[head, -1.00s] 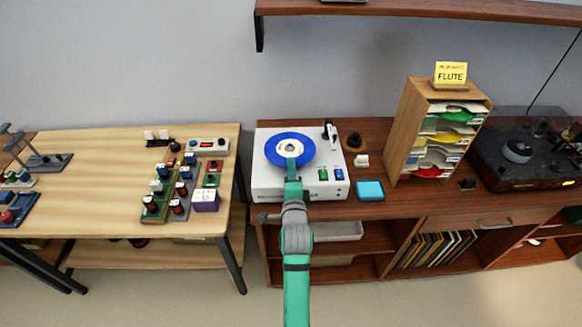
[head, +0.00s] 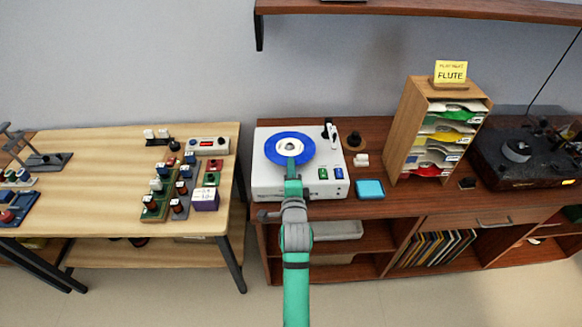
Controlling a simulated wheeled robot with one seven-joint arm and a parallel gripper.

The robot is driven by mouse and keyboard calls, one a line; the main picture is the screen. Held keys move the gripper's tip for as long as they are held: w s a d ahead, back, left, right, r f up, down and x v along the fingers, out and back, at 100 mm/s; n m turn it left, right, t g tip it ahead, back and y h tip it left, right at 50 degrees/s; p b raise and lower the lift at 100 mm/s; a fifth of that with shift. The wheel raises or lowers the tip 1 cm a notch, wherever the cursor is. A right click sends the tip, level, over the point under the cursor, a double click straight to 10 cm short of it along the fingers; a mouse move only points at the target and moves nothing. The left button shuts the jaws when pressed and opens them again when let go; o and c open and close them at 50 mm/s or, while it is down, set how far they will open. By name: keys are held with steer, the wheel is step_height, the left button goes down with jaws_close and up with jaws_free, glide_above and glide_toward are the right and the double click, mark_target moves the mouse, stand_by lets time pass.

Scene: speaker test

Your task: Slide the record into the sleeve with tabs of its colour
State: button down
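A blue record (head: 290,148) with a pale centre lies on the white turntable (head: 262,178), in the middle of the head view. My gripper (head: 291,163) reaches over the record's near edge, close to its centre. The fingertips are too small to tell whether they are open, shut or touching the record. A wooden rack (head: 404,118) to the right holds several sleeves in slots. Green (head: 455,113), yellow (head: 447,136) and red (head: 429,172) colours show on them; I cannot make out a blue tab.
A yellow card reading FLUTE (head: 451,72) stands on the rack. A cyan pad (head: 370,189) lies right of the turntable. A dark turntable (head: 515,150) sits at the far right. A wooden table (head: 95,150) with electronic parts (head: 178,190) is at left. A shelf (head: 420,10) hangs above.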

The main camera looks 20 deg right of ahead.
steer(key=shift+r, duration=1.5)
steer(key=shift+s, duration=0.1)
steer(key=r+v, duration=0.2)
steer(key=v, duration=0.8)
steer(key=shift+r, duration=0.15)
